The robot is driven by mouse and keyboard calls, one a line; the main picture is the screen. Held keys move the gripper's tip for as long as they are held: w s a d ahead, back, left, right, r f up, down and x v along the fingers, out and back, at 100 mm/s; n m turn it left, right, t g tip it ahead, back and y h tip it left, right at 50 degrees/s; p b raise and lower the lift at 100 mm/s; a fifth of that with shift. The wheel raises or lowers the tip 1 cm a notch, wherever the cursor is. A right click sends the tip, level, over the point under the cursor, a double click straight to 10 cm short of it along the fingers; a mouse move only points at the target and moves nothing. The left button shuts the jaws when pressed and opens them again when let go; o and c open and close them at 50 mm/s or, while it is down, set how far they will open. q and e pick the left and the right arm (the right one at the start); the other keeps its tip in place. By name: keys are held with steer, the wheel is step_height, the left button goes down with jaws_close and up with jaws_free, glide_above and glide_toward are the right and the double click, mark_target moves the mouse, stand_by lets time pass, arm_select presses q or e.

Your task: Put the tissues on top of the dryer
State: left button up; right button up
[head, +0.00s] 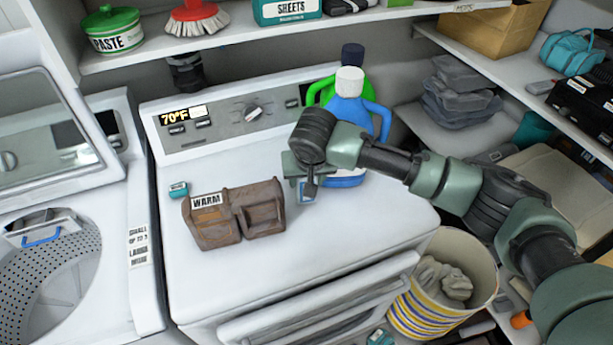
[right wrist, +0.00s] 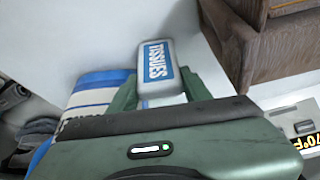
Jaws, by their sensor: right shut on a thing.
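The dryer (head: 300,262) is white, with a flat top and a control panel at the back. My right gripper (head: 306,184) is over the back right part of this top, in front of the blue bottle. It is shut on a small blue and white tissues pack (head: 307,195). In the right wrist view the tissues pack (right wrist: 158,72) sits between the two green fingers, its label readable. I cannot tell whether the pack touches the dryer top. Another small teal pack (head: 178,189) lies on the dryer top at the left. My left gripper is not in view.
A brown wooden box (head: 211,228) marked WARM stands on the dryer. Blue (head: 350,112) and green (head: 374,88) bottles stand at the back right. A striped basket (head: 428,316) is right of the dryer, an open washer (head: 75,215) left. The dryer top's front is clear.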

steer(key=shift+f, duration=0.1)
steer(key=o, duration=1.3)
steer(key=shift+r, duration=0.2)
steer(key=shift+b+v, duration=1.25)
steer(key=shift+v, duration=4.75)
